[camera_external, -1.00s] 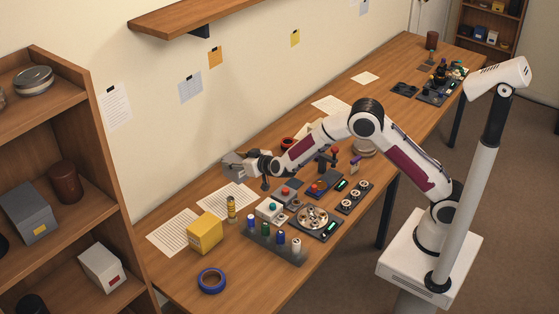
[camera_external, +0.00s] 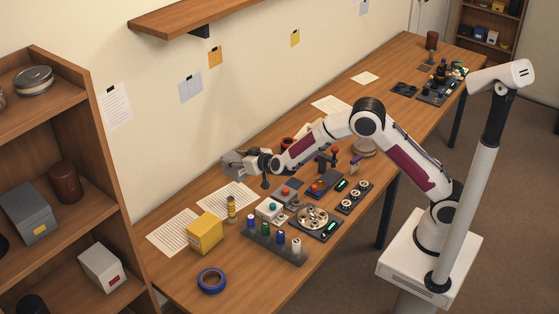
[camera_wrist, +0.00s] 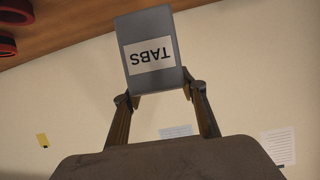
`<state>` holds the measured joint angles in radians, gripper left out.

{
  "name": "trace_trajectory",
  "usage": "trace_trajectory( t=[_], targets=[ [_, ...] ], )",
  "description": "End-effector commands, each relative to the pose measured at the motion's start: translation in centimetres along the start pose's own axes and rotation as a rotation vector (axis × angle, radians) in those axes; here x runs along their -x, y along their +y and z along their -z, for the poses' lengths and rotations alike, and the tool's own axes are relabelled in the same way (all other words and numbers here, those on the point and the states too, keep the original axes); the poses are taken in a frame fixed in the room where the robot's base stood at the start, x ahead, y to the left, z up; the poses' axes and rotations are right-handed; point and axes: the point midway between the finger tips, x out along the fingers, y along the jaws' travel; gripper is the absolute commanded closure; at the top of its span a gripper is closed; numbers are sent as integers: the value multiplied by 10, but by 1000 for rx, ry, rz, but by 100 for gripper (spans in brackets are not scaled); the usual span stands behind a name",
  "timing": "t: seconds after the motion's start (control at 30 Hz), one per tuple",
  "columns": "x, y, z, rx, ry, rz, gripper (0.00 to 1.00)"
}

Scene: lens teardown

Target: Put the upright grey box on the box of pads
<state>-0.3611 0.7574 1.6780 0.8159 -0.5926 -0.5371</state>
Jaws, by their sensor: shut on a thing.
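My gripper (camera_wrist: 162,96) is shut on a grey box (camera_wrist: 155,25) with a white label reading TABS, upside down in the wrist view. The fingers hold it at its near end, one on each side. In the external view the grey box (camera_external: 232,163) is held out from my gripper (camera_external: 250,165) toward the wall, above the back of the table, and looks tilted. A yellow box (camera_external: 205,233) stands on the table, nearer the front left than my gripper. No readable label shows which box is the box of pads.
Paper sheets (camera_external: 173,232) lie near the yellow box. A small yellow-banded cylinder (camera_external: 231,209) stands beside it, with a blue tape roll (camera_external: 212,280) in front. A shelf unit (camera_external: 110,190) stands at left.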

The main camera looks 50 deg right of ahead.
Motion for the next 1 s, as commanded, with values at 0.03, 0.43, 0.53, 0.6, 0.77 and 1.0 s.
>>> trace_trajectory(
  t=[0.03, 0.43, 0.53, 0.6, 0.77, 1.0],
  targets=[
    [-1, 2, 1, -1, 1, -3, 85],
    [-15, 74, 20, -41, 4, -93, 85],
    [-19, 106, 29, -57, 4, -133, 85],
    [-21, 129, 34, -69, 3, -164, 85],
    [-23, 182, 46, -100, 3, -235, 85],
    [-19, 263, 62, -144, 3, -342, 85]
  ],
)
